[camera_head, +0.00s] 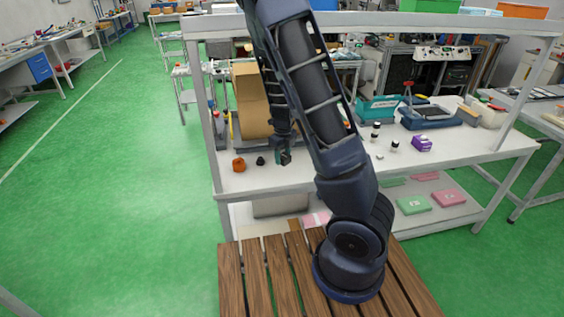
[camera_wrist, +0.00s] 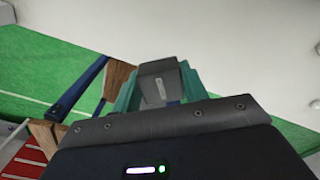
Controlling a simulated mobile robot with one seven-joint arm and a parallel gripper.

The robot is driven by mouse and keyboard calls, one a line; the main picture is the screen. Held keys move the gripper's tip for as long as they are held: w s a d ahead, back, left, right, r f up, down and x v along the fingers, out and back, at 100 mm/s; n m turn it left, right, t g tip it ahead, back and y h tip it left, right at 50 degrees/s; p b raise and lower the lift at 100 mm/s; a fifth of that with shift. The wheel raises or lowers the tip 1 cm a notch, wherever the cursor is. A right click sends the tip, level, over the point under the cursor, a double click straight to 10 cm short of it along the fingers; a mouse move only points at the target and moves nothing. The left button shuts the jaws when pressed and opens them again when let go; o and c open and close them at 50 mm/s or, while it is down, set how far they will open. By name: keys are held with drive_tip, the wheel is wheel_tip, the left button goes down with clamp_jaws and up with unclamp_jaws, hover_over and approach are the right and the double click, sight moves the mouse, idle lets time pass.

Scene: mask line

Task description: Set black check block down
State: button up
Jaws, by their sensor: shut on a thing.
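My gripper (camera_head: 284,151) is over the left part of the white workbench (camera_head: 320,178), near its front edge. It is shut on the black check block (camera_head: 286,159), a small dark block. In the wrist view the block (camera_wrist: 158,84) shows dark grey with a pale mark, between the teal fingers of my gripper (camera_wrist: 160,92). The white bench top (camera_wrist: 250,45) fills the upper right there. I cannot tell whether the block touches the bench top.
A small black thing (camera_head: 260,161) and an orange thing (camera_head: 239,165) stand left of my gripper. A tan box (camera_head: 252,100) stands behind. Black-and-white bottles (camera_head: 394,146) and a purple box (camera_head: 421,143) stand right of my arm. A teal bin (camera_head: 377,108) is farther back.

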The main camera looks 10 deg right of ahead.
drive_tip(key=shift+m, duration=0.5)
drive_tip(key=a+f, duration=0.1)
drive_tip(key=w+a+f, duration=0.1)
drive_tip(key=a, duration=0.1)
drive_tip(key=a+f, duration=0.1)
drive_tip(key=a, duration=0.1)
drive_tip(key=shift+w+a+f, duration=0.1)
drive_tip(key=shift+w+f, duration=0.1)
drive_tip(key=shift+f, duration=0.05)
drive_tip(key=shift+w+f, duration=0.3)
drive_tip(key=shift+w, duration=0.3)
drive_tip(key=shift+w+f, duration=0.25)
drive_tip(key=shift+w, duration=0.3)
drive_tip(key=w+d+n, duration=0.1)
drive_tip(key=w+d, duration=0.1)
drive_tip(key=w+d+r+n, duration=0.1)
drive_tip(key=w+d, duration=0.1)
drive_tip(key=w, duration=0.1)
drive_tip(key=w+d, duration=0.2)
drive_tip(key=w, duration=0.1)
drive_tip(key=shift+w+d+r+n, duration=0.1)
drive_tip(key=shift+d+r+n, duration=0.05)
drive_tip(key=shift+d+n, duration=0.2)
drive_tip(key=shift+w+d, duration=0.1)
drive_tip(key=shift+w, duration=0.05)
drive_tip(key=shift+f, duration=2.35)
drive_tip(key=shift+f, duration=0.15)
drive_tip(key=o, duration=1)
